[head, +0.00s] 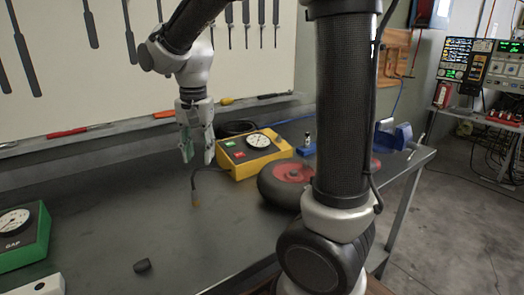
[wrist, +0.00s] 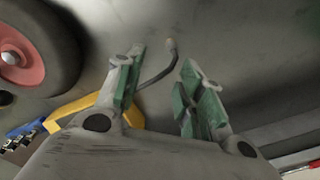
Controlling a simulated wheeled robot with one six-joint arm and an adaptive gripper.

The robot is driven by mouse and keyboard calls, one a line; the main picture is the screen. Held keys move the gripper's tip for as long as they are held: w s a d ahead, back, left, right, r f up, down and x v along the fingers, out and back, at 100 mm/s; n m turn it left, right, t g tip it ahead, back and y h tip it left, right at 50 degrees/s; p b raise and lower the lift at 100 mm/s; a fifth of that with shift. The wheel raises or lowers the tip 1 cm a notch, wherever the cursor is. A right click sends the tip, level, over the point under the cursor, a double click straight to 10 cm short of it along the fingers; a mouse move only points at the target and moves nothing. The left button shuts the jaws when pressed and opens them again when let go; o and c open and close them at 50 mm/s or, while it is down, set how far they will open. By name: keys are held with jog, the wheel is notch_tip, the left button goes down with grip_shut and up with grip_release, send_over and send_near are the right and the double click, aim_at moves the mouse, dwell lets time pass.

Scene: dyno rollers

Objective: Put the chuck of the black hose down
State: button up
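The black hose (head: 194,180) comes out of the yellow gauge box (head: 250,160) and bends down to its chuck (head: 195,203), a small brownish end piece that appears to rest on the dark bench top. My gripper (head: 198,158) is above and behind the chuck, pointing down, its green-padded fingers apart with nothing between them. In the wrist view the chuck (wrist: 170,45) shows just past the fingertips of my gripper (wrist: 163,56), with the hose (wrist: 158,76) running back between the fingers. I cannot tell whether the hose touches a finger.
A wheel with a red hub (head: 290,175) lies right of the yellow box. A green gauge box (head: 22,235) and a small black piece (head: 142,266) are at the front left. Tools lie on the back ledge (head: 60,148).

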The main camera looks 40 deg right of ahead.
jog(key=s+d+r+n+t, duration=0.2)
jog(key=s+d+n, duration=0.2)
jog(key=s, duration=0.5)
jog(key=s+d+r+n+t, duration=0.2)
jog(key=s+d+n, duration=0.2)
jog(key=s+d, duration=0.4)
jog(key=shift+s+d+r, duration=0.25)
jog(key=shift+s+d, duration=0.05)
jog(key=shift+s, duration=0.35)
